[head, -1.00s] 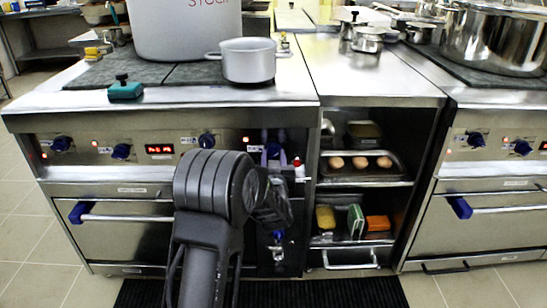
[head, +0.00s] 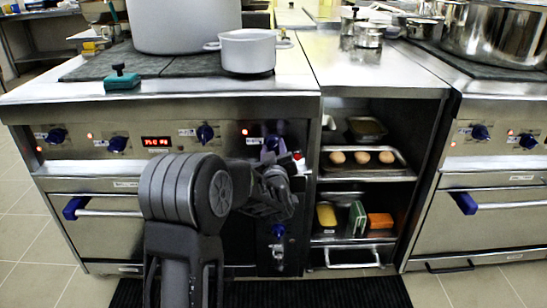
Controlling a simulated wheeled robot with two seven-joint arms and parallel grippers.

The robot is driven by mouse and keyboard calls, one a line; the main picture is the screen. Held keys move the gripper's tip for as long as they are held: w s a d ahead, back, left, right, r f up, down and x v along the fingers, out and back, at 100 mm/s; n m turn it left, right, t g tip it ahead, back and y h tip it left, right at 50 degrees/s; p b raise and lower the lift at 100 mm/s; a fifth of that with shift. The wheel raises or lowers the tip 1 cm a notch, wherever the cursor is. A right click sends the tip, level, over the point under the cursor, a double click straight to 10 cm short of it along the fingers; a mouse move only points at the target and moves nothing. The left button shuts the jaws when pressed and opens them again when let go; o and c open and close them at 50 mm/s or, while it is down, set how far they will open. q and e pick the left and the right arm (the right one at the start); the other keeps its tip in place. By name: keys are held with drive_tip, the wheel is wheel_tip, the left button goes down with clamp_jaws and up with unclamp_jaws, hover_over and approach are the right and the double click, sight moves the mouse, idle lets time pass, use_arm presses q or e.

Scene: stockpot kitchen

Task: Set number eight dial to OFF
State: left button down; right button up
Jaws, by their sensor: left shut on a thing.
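My left arm comes up from the bottom centre, and its gripper (head: 271,158) is at the dark right end of the left stove's control panel. It is shut on a blue dial (head: 272,142), of which only the upper part shows. The arm and wrist hide the rest of the dial, and its number and marks are too small to read. Another blue dial (head: 278,231) sits lower on the same dark panel. More blue dials (head: 205,133) line the panel to the left. My right gripper is not in view.
A grey pot (head: 247,52) and a large stockpot (head: 185,25) stand on the stove top. An open shelf unit (head: 370,178) to the right holds a tray of eggs and sponges. A blue-ended oven handle (head: 76,207) sticks out at left.

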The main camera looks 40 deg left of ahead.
use_arm(q)
drive_tip(key=n+b, duration=0.3)
drive_tip(key=b, duration=0.1)
drive_tip(key=shift+f+n, duration=0.25)
drive_tip(key=shift+n, duration=0.15)
drive_tip(key=shift+n+b, duration=0.9)
drive_tip(key=shift+r+n+b, duration=0.2)
drive_tip(key=shift+n+b, duration=0.2)
drive_tip(key=shift+n, duration=0.1)
drive_tip(key=c, duration=0.9)
unclamp_jaws()
drive_tip(key=shift+r, duration=0.1)
drive_tip(key=shift+d, duration=0.1)
